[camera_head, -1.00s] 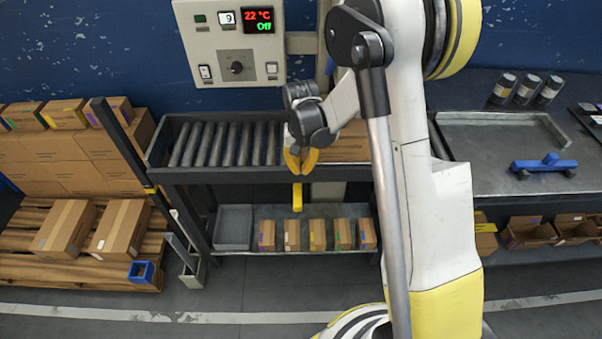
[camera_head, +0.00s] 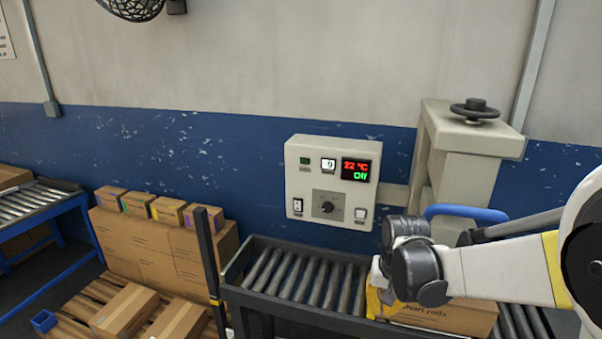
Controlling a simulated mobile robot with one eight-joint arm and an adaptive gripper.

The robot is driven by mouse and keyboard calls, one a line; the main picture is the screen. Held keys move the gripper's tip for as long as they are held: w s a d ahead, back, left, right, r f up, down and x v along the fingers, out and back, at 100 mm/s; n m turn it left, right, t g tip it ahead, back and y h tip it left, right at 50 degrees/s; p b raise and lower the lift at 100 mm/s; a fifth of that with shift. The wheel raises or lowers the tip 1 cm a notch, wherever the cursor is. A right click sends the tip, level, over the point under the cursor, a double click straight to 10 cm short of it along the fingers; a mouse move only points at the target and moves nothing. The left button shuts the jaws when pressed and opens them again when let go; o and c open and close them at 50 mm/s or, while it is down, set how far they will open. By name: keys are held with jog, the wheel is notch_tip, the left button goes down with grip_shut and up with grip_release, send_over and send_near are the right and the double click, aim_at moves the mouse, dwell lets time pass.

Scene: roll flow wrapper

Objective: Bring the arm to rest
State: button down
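My arm reaches in from the right edge, its white and yellow link lying nearly level above the conveyor. My gripper (camera_head: 377,303) is at the near left side of a cardboard box (camera_head: 455,319) marked with "rolls". Its yellow fingers show only in part, beside and below the dark wrist joint. The fingertips are not clear, so I cannot tell if they are open or shut, or if they touch the box.
The roller conveyor (camera_head: 307,277) runs below my gripper. A control box (camera_head: 332,183) on the wall reads 22 °C and Off. A beige press with a handwheel (camera_head: 475,108) stands behind my arm. Stacked cartons (camera_head: 150,243) and a pallet are at left. A dark post (camera_head: 208,262) stands by the conveyor.

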jog(key=s+r+n+t, duration=0.1)
jog(key=s+r+t, duration=0.1)
jog(key=s+r, duration=0.3)
jog(key=s+r+n+t, duration=0.1)
jog(key=s+r+t, duration=0.2)
jog(key=s, duration=0.9)
notch_tip(320, 180, up, 3)
jog(key=shift+a+r+n, duration=0.2)
jog(key=shift+a+n, duration=0.1)
jog(key=shift+a, duration=0.15)
